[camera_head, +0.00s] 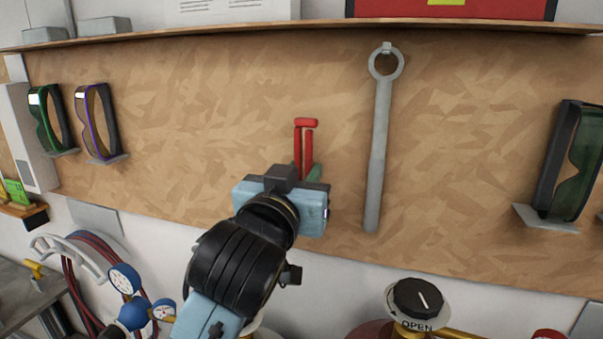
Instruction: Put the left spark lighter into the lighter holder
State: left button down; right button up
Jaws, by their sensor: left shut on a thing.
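A red spark lighter (304,140) shows in the head view, upright in front of the brown wall board, with its looped red end at the top. My left gripper (290,188) comes up from below and is shut on the lighter. The gripper body hides the lighter's lower part and my fingertips. A small green piece shows beside the red bars; I cannot tell what it belongs to. I cannot make out the lighter holder; it may be hidden behind the lighter or gripper. My right gripper is not in view.
A long grey wrench (379,150) hangs on the board (220,110) just right of the lighter. Goggles (97,122) sit on small shelves at left, and more goggles (571,160) at right. Gauges (125,278) and a black valve knob (418,297) stand below.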

pick_arm(q)
jog(key=shift+f, duration=0.2)
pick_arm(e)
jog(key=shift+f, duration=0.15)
pick_arm(q)
jog(key=c, duration=1.1)
grip_release()
